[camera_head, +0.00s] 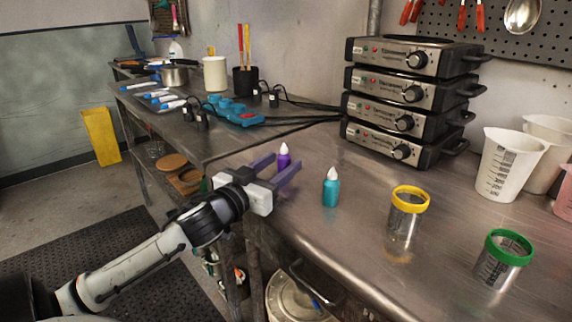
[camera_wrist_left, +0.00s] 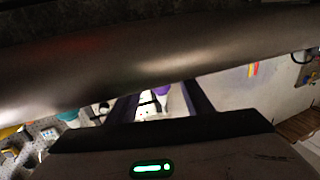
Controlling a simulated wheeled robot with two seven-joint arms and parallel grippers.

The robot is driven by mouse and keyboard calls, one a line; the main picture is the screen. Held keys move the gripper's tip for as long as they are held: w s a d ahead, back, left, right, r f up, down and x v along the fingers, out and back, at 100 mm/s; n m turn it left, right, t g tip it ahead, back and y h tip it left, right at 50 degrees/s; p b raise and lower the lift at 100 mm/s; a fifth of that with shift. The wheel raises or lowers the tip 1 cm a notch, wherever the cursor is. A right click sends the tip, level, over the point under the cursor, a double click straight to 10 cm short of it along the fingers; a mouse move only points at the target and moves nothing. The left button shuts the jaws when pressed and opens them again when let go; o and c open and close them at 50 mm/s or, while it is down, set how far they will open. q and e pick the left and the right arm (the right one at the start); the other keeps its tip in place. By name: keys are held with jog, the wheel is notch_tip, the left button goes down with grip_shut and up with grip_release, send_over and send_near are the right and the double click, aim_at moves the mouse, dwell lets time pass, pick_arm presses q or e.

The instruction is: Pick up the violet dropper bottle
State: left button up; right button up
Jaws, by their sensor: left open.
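The violet dropper bottle (camera_head: 283,160) has a white pointed tip and stands upright near the front edge of the steel bench. My left gripper (camera_head: 285,163) is open, coming in from the left. In the head view the bottle shows between its two violet-grey fingers, near their tips; I cannot tell whether either finger touches it. In the wrist view, which is tilted over, a violet patch (camera_wrist_left: 163,89) with white beside it shows between the fingers (camera_wrist_left: 160,100). My right gripper is not in view.
A teal dropper bottle (camera_head: 331,189) stands just right of the gripper. Further right are a yellow-rimmed cup (camera_head: 409,199) and a green-rimmed cup (camera_head: 510,245). Stacked hot plates (camera_head: 410,90) stand behind. White beakers (camera_head: 505,165) are at the right. Bare bench lies between these.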

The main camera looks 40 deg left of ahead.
pick_arm(q)
jog(key=shift+w+a+r, duration=0.1)
jog(key=shift+w, duration=0.4)
jog(key=w, duration=0.4)
jog(key=shift+a+r, duration=0.3)
jog(key=shift+a, duration=0.1)
jog(key=shift+w, duration=0.4)
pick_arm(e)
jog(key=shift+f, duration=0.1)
pick_arm(q)
jog(key=c, duration=1.1)
jog(key=shift+s, duration=0.1)
